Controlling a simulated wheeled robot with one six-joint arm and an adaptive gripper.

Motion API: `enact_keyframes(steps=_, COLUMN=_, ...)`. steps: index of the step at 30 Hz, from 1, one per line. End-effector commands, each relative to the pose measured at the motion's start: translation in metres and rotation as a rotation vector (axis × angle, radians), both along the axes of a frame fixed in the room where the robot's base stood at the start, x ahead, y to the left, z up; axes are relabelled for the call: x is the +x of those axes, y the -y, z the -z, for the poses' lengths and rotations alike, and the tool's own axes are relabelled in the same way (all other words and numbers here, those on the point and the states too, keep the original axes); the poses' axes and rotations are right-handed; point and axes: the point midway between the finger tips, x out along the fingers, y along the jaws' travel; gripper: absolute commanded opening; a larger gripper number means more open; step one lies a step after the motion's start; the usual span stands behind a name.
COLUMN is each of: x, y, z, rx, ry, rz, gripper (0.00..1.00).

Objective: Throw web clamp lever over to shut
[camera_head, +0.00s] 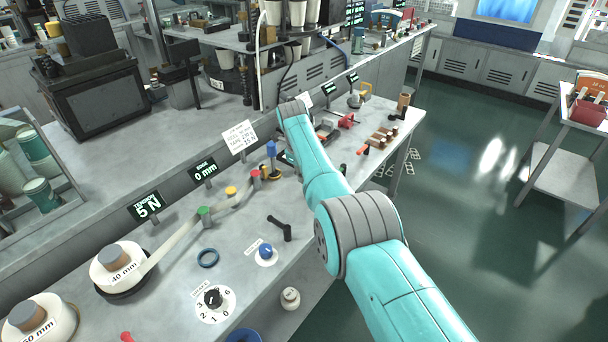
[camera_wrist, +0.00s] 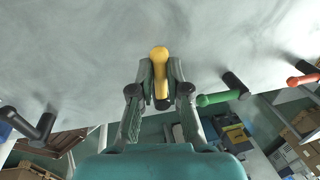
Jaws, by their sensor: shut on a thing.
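In the wrist view my gripper (camera_wrist: 160,92) is shut around a lever with a rounded yellow handle (camera_wrist: 159,56) and a dark lower part. The fingers sit on both sides of it, against the grey bench top. No label shows on this lever, so I cannot tell from the picture whether it is the web clamp lever. A green lever (camera_wrist: 218,98) and a red lever (camera_wrist: 303,78) stand to its right, and a black lever (camera_wrist: 32,126) to its left. In the head view my arm hides the gripper and the held lever.
The head view shows the grey bench (camera_head: 178,262) with a tape roll (camera_head: 118,266), a tension sign (camera_head: 146,206), a black handle (camera_head: 280,228) and a choke dial (camera_head: 214,299). Red-handled parts (camera_head: 347,120) lie beyond my arm. Green floor (camera_head: 470,200) is open at right.

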Motion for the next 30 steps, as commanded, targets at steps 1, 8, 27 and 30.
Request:
enact_keyframes(steps=1, x=0.000, y=0.000, z=0.000, rx=0.000, ry=0.001, rz=0.002, gripper=0.00)
enact_keyframes(steps=8, x=0.000, y=0.001, z=0.000, rx=0.000, ry=0.001, rz=0.002, gripper=0.38)
enact_keyframes(steps=27, x=-0.003, y=-0.003, z=-0.024, rx=0.001, ry=0.003, rz=0.000, gripper=0.40)
enact_keyframes(steps=30, x=-0.005, y=-0.005, z=-0.042, rx=0.001, ry=0.006, rz=0.001, gripper=0.40)
